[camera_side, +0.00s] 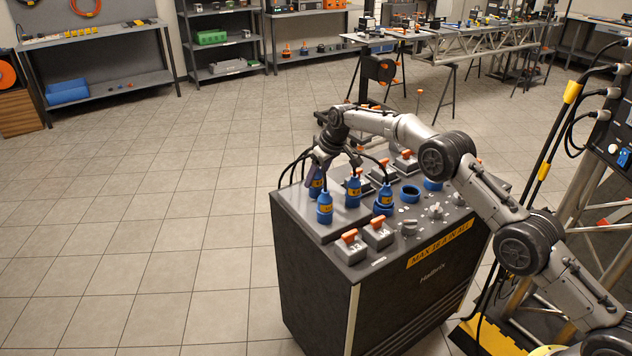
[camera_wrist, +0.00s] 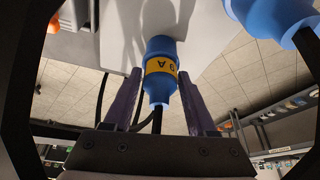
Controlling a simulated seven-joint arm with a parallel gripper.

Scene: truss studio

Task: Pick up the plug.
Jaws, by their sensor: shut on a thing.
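My gripper (camera_side: 316,172) is over the left back corner of the dark cabinet's top panel, pointing down. In the wrist view its two purple fingers (camera_wrist: 160,92) stand either side of a blue plug (camera_wrist: 158,92) with a yellow label and a cable. The gripper is shut on this plug. In the side view the same plug (camera_side: 316,192) is partly hidden behind the fingers and a nearer plug. I cannot tell whether it still sits in its socket.
Other blue plugs (camera_side: 324,212), (camera_side: 353,193), (camera_side: 384,203) with black cables stand close by on the cabinet (camera_side: 310,268). An empty blue socket ring (camera_side: 410,193) and orange-handled switches (camera_side: 379,232) are also on top. Another plug (camera_wrist: 268,16) shows in the wrist view.

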